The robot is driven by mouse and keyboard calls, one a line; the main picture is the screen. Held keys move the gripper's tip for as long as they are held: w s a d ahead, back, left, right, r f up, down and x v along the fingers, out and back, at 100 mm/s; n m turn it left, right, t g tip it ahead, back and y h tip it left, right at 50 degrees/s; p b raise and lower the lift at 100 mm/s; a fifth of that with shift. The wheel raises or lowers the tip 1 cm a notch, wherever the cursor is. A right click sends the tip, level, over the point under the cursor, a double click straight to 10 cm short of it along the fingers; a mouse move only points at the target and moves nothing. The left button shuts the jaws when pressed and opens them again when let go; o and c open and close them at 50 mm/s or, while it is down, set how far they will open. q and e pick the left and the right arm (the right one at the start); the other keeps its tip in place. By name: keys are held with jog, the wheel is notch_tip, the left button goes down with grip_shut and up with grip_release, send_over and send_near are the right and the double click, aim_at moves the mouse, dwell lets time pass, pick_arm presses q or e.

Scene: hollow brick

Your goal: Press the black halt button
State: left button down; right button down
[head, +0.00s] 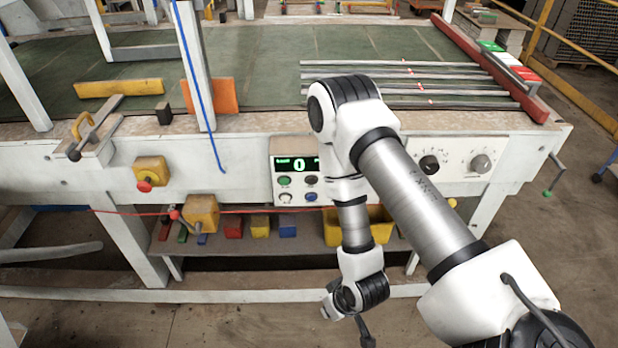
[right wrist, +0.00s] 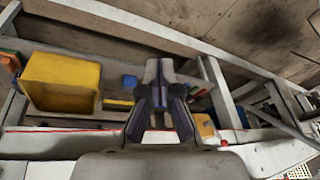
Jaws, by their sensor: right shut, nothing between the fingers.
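A small control panel (head: 278,163) with a lit display reading 0 is on the front of the bench in the head view. A black button (head: 311,180) sits at its upper right, beside a green one (head: 284,181) and above a blue one (head: 311,197). My right arm covers the panel's right edge, close to the black button. My left gripper is not in view.
A white panel with a black knob (head: 430,165) is further right. A yellow bin (right wrist: 62,82) and several coloured blocks sit on the lower shelf. A red cord (head: 240,211) runs along the front.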

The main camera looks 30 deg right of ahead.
aim_at(311, 181)
jog(key=w+d+r+t+p, duration=0.1)
jog(key=w+d+r+t, duration=0.1)
jog(key=w+r+t, duration=0.2)
jog(key=w+d+r+t+p, duration=0.1)
jog(key=w+d+r+t, duration=0.2)
jog(key=w+r, duration=0.7)
jog(key=shift+d+r+m+t, duration=0.2)
jog(key=shift+r+m+t, duration=0.2)
jog(key=shift+r+t, duration=0.3)
jog(key=shift+w+d+f+p, duration=0.1)
jog(key=shift+p, duration=0.2)
jog(key=shift+w+d+p, duration=0.15)
jog(key=shift+w+d, duration=0.6)
jog(key=shift+w, duration=0.45)
jog(key=shift+w+d+p, duration=0.15)
jog(key=shift+w+d, duration=0.55)
jog(key=shift+w, duration=0.55)
jog(key=shift+w+d+p, duration=0.15)
jog(key=shift+w+d, duration=0.6)
jog(key=shift+w, duration=0.45)
jog(key=shift+w+d, duration=0.25)
jog(key=shift+w, duration=0.1)
